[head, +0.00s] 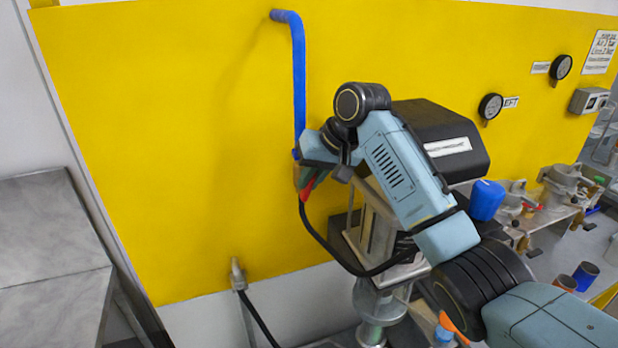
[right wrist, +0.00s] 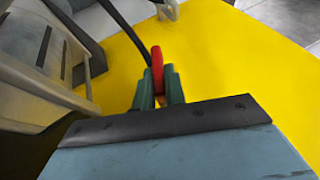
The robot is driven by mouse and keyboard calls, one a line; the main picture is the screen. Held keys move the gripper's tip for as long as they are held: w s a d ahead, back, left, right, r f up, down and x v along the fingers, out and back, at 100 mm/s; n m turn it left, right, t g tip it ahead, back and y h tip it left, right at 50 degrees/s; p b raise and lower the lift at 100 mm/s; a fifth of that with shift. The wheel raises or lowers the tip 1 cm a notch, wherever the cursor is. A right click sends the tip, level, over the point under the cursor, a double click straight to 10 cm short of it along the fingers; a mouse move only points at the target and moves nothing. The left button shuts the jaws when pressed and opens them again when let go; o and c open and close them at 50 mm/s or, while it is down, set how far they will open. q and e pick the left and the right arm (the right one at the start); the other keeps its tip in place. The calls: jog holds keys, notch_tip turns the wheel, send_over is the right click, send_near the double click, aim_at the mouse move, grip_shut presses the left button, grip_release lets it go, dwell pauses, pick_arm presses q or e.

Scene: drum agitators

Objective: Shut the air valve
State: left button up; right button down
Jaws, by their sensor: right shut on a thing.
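The air valve is at the lower end of the blue pipe (head: 299,80) on the yellow panel; its body is mostly hidden behind my right gripper in the head view. Its red handle (right wrist: 157,70) shows in the right wrist view between the green fingers. My right gripper (head: 310,187) is shut on this red handle, one finger on each side; it also shows in the right wrist view (right wrist: 160,88). A black hose (head: 322,243) runs down from the valve. My left gripper is not in view.
The black-topped agitator unit (head: 436,135) stands right behind my right arm. A blue cylinder (head: 486,200) and metal fittings (head: 563,186) are further right. Gauges (head: 490,106) hang on the yellow panel (head: 180,150).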

jog(key=shift+d+f+y, duration=0.1)
jog(key=shift+y, duration=0.8)
jog(key=c, duration=1.5)
grip_release()
jog(key=shift+o, duration=0.2)
jog(key=b+v, duration=0.2)
jog(key=v, duration=1.1)
jog(key=shift+w+r+b, duration=0.2)
jog(key=shift+r+b, duration=0.1)
jog(key=shift+b, duration=0.05)
jog(key=shift+d, duration=0.1)
